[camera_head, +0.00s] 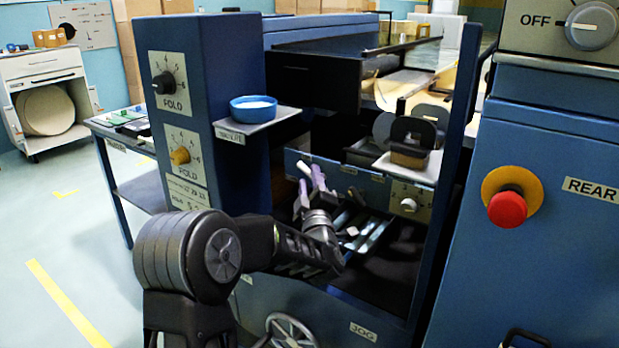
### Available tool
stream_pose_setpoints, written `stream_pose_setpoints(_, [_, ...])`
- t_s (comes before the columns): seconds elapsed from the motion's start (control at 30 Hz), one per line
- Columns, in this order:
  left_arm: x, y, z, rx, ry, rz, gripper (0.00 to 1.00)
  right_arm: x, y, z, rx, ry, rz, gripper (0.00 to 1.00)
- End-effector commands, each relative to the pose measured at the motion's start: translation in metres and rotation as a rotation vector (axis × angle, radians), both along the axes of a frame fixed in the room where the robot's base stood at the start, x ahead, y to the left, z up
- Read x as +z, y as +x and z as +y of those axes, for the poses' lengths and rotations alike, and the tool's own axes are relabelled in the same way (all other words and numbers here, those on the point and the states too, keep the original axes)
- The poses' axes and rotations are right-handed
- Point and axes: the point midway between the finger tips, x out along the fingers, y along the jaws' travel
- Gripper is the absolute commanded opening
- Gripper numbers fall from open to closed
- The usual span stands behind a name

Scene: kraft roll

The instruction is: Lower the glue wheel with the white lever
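A short white lever (303,168) sticks up inside the blue machine's open bay, in front of a blue panel. My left gripper (309,184) reaches in from the lower left, its pale purple fingers right beside the lever. The fingers look a little apart, but I cannot tell whether they touch or grip the lever. Grey discs (383,127) stand behind the panel, near a dark and tan block (409,150) on a pale plate; I cannot tell which part is the glue wheel. My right gripper is not in view.
A blue column with knobs (180,155) and a shelf with a blue bowl (253,109) stand left of the bay. A panel knob (409,204) is right of the lever. A red emergency button (507,208) is on the right cabinet. A handwheel (291,330) is below.

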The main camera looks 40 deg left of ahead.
Motion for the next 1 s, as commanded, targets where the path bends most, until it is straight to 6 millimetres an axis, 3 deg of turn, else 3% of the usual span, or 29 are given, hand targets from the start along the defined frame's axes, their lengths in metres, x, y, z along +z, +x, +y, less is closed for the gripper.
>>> stream_pose_setpoints(0.13, [0.0024, 0.0097, 0.0093, 0.001, 0.001, 0.000, 0.37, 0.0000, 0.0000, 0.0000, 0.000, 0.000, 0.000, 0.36])
stream_pose_setpoints(0.43, [0.0031, 0.0115, 0.0107, 0.000, 0.001, 0.001, 0.37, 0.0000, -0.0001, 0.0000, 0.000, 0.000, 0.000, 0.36])
stream_pose_setpoints(0.87, [0.0031, 0.0114, 0.0104, 0.000, 0.001, 0.001, 0.02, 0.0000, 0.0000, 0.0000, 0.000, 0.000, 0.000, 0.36])
stream_pose_setpoints(1.0, [0.0029, 0.0114, 0.0104, -0.001, 0.001, 0.001, 0.00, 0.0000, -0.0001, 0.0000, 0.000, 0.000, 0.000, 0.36])
